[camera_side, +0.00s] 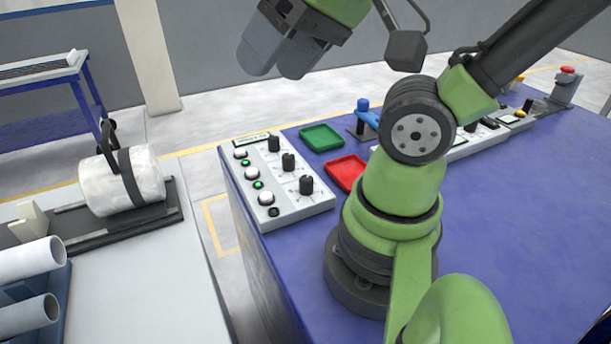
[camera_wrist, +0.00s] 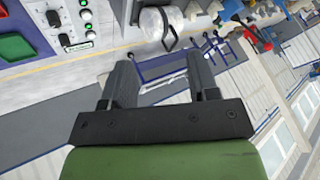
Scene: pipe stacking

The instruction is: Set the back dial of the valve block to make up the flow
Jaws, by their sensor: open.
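The valve block (camera_side: 285,208) is a pale panel on the left edge of the blue table, with a labelled strip at its far end. It has three black dials in a row. The back dial (camera_side: 274,143) is nearest the label; the middle dial (camera_side: 288,162) and front dial (camera_side: 306,185) follow. Lit green lamps and white round buttons run along its left side. Part of the block shows at the upper left of the wrist view, with the back dial (camera_wrist: 64,39) near the label. My gripper (camera_side: 277,62) is open and empty, raised well clear of the block; its fingers (camera_wrist: 160,68) hold nothing.
A green tray (camera_side: 321,138) and a red tray (camera_side: 345,172) lie right of the block. A blue-handled valve (camera_side: 366,112) stands behind them. A bench at left carries a white cylinder (camera_side: 122,182) and pipes (camera_side: 30,260). A floor gap separates bench and table.

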